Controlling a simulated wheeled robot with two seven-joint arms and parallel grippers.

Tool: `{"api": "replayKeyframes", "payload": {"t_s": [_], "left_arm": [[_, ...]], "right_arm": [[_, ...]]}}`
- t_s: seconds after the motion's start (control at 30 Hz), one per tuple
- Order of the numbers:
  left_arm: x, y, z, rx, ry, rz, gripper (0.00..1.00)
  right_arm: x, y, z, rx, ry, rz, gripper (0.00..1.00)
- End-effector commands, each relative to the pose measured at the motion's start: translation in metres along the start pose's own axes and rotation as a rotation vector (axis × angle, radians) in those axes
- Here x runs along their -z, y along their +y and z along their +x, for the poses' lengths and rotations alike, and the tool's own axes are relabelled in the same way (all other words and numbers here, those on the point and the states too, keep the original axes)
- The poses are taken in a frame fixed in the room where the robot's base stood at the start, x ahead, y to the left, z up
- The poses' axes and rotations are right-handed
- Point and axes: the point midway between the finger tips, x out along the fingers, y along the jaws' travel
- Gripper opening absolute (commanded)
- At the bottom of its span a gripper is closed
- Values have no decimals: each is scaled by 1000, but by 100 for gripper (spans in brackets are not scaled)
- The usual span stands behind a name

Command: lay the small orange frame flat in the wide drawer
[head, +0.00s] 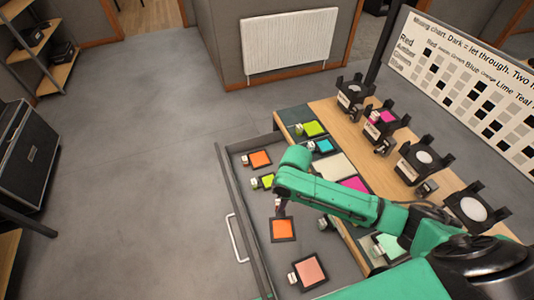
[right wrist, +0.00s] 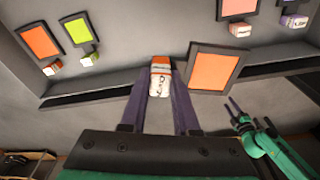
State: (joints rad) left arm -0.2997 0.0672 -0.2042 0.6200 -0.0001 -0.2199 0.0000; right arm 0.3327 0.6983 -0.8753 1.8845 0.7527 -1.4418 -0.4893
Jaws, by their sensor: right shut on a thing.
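My right gripper (right wrist: 160,92) is shut on the white, red-topped tab (right wrist: 160,72) of the small orange frame. The orange frame (right wrist: 215,70) has a dark border and sits beside the fingers, looking larger than the other frames in the right wrist view. In the head view the orange frame (head: 283,229) shows over the wide drawer (head: 264,240). It looks roughly level; the gap below it is hard to judge. My green right arm hides part of the drawer and the fingertips there. My left gripper (right wrist: 236,112) shows small in the right wrist view, its opening unclear.
The drawer also holds another orange frame (head: 260,158), a lime frame (head: 264,181) and a salmon frame (head: 309,271). More coloured frames lie on the counter (head: 359,166) beside it. Several black lamps (head: 416,160) stand behind. A chart (head: 465,85) stands at the right.

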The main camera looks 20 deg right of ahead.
Motion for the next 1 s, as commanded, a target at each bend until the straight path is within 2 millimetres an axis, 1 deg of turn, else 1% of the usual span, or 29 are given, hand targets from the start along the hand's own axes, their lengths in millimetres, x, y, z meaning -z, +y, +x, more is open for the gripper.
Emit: {"api": "replayKeyframes", "payload": {"t_s": [0.03, 0.07, 0.1, 0.17, 0.2, 0.27, 0.3, 0.4, 0.5, 0.6, 0.67, 1.0], "left_arm": [[4, -2, -8, 2, 4, 1, 47], [4, -3, -11, 3, 5, 1, 47], [5, -4, -14, 6, 6, 2, 47], [4, -8, -19, 10, 5, 3, 47], [4, -10, -23, 13, 4, 3, 47], [4, -12, -28, 16, 3, 2, 47], [4, -13, -31, 18, 3, 1, 47], [4, -14, -36, 19, 2, 0, 47], [4, -14, -39, 19, 2, 0, 47], [4, -14, -38, 19, 1, 0, 47], [3, -13, -34, 18, 1, 0, 47], [-4, -8, 9, 11, -4, 1, 47]], "right_arm": [[8, 11, -16, 12, 2, -158, 0], [12, 15, -23, 26, 2, -270, 0], [17, 22, -33, 44, 0, -420, 0], [25, 31, -48, 73, 0, -647, 0], [31, 36, -58, 92, -1, -802, 0], [39, 45, -76, 120, -3, -1036, 0], [44, 50, -87, 139, -4, -1187, 0], [54, 60, -112, 182, -5, -1516, 0], [60, 66, -129, 211, -5, -1737, 0], [62, 68, -133, 224, -2, -1838, 0], [62, 68, -130, 226, -1, -1854, 0], [57, 68, -91, 224, -2, -1850, 0]]}}
